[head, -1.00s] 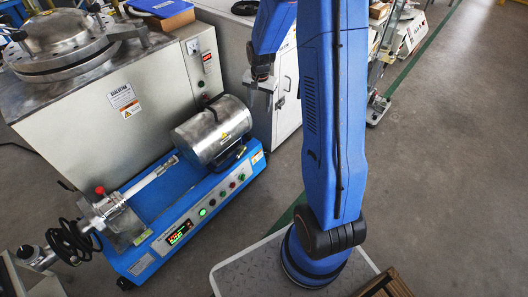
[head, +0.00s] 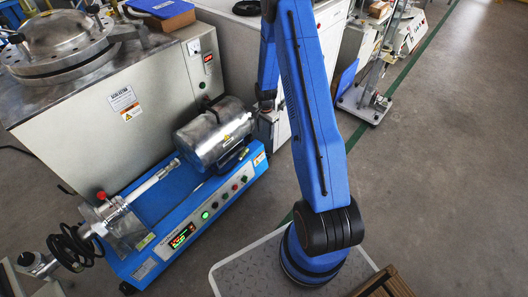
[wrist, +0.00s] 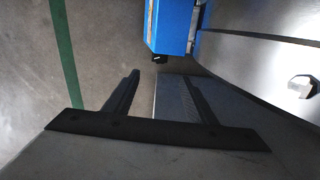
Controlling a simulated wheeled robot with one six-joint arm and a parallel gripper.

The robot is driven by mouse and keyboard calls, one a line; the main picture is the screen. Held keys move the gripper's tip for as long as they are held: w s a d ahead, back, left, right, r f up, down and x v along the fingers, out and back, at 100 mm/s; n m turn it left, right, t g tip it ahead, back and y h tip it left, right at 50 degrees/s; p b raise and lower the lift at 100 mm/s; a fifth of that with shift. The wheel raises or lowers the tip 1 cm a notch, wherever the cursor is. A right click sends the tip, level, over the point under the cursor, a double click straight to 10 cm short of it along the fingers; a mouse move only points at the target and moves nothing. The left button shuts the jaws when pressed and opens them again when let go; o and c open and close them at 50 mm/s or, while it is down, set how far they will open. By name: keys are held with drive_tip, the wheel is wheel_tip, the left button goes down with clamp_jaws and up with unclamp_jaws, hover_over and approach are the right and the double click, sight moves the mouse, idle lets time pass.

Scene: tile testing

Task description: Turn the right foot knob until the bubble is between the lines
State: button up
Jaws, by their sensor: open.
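The blue test machine (head: 190,215) with its metal drum stands on the floor at left in the head view. In the wrist view a blue end, apparently the same machine (wrist: 170,25), shows at top centre. A small dark knob-like foot (wrist: 160,59) sits at its lower edge; I cannot tell for sure that it is the right foot knob. My gripper (wrist: 160,78) is open, its two dark fingers apart with the foot just beyond the gap between their tips. No contact shows. In the head view my arm mostly hides the gripper. I cannot make out the bubble or its lines.
A grey cabinet (head: 160,100) stands close behind the machine, and a white cabinet (head: 240,55) stands behind my arm. A black coiled cable (head: 75,245) hangs at the machine's left end. The grey floor (head: 450,180) at right is open, crossed by a green line (wrist: 65,60).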

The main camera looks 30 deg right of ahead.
wheel_tip(320, 180, down, 17)
drive_tip(key=shift+f, duration=0.15)
idle(0.6)
drive_tip(key=shift+c, duration=0.2)
drive_tip(key=c, duration=1)
